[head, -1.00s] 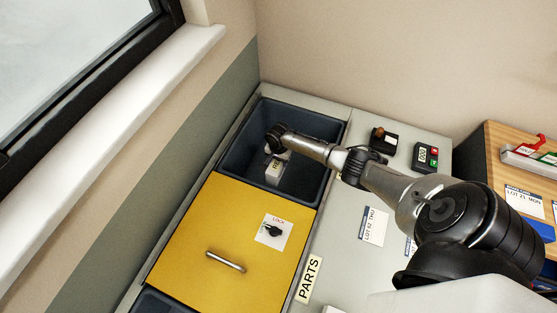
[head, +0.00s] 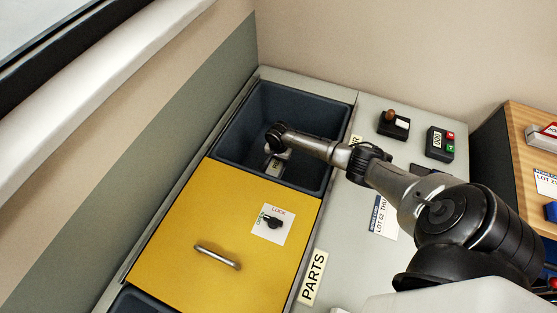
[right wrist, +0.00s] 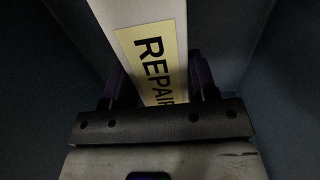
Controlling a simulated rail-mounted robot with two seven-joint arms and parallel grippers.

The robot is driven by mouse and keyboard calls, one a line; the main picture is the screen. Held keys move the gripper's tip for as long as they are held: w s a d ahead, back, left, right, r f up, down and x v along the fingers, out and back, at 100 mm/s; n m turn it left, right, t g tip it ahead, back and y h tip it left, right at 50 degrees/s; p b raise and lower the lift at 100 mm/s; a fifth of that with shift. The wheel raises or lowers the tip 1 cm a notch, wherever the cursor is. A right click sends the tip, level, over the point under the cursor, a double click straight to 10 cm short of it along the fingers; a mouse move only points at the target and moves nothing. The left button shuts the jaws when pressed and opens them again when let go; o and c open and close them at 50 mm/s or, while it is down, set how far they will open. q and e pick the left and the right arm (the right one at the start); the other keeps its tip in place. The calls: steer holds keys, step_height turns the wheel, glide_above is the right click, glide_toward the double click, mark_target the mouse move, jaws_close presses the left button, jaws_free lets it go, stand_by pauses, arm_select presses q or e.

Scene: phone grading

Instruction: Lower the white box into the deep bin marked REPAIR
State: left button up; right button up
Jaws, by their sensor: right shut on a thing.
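The white box (head: 273,168) is inside the deep dark bin (head: 228,134), close to the wall beside the yellow lid. My right gripper (head: 275,158) reaches down into the bin and is shut on the box. In the right wrist view the box (right wrist: 118,25) sits between the two fingers (right wrist: 160,85) and bears a yellow label reading REPAIR. The dark bin walls show around it. The bin's own tag (head: 355,141) is mostly hidden by my arm; only its last letter shows. My left gripper is out of view.
A yellow lid (head: 180,225) with a handle and a lock dial adjoins the bin. A PARTS tag (head: 313,278) is on the grey counter. A counter device with buttons (head: 440,143) and a stamp (head: 394,122) stand to the right. A wall rises behind.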

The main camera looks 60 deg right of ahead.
steer(key=shift+f+b, duration=1.25)
steer(key=shift+f, duration=1.95)
steer(key=o, duration=1.2)
step_height(320, 180, up, 13)
steer(key=p, duration=0.6)
steer(key=shift+f, duration=0.2)
steer(key=shift+r, duration=0.6)
